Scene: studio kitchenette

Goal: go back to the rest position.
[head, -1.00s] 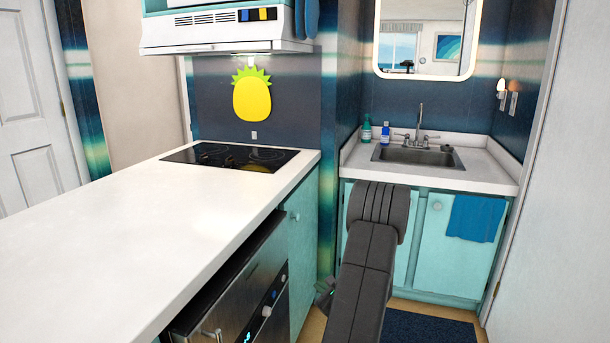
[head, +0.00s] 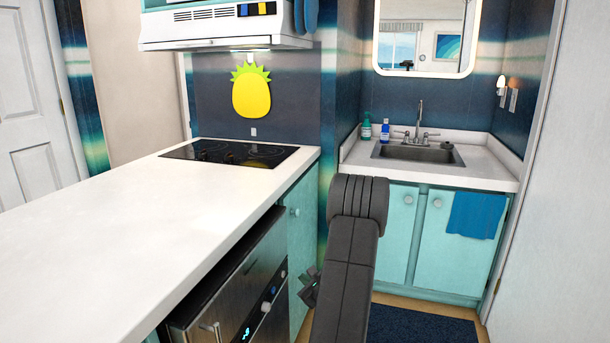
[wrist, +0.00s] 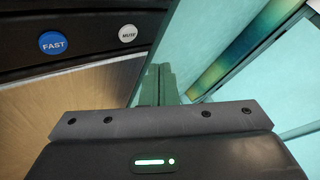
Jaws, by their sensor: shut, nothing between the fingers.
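My gripper shows in the wrist view (wrist: 157,86), with its fingers together and nothing between them. Teal cabinet fronts lie beyond the fingertips there. In the head view my arm stands in front of the sink cabinet, and a small part of my gripper (head: 309,288) shows at the arm's lower left, beside the teal cabinet below the counter. Most of the gripper is hidden behind my arm in that view.
A long white counter (head: 120,225) with a black cooktop (head: 228,153) runs along the left, above a steel appliance (head: 225,290). A sink (head: 418,153) sits at the back right over teal doors (head: 400,225). A dark blue mat (head: 425,325) lies on the floor.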

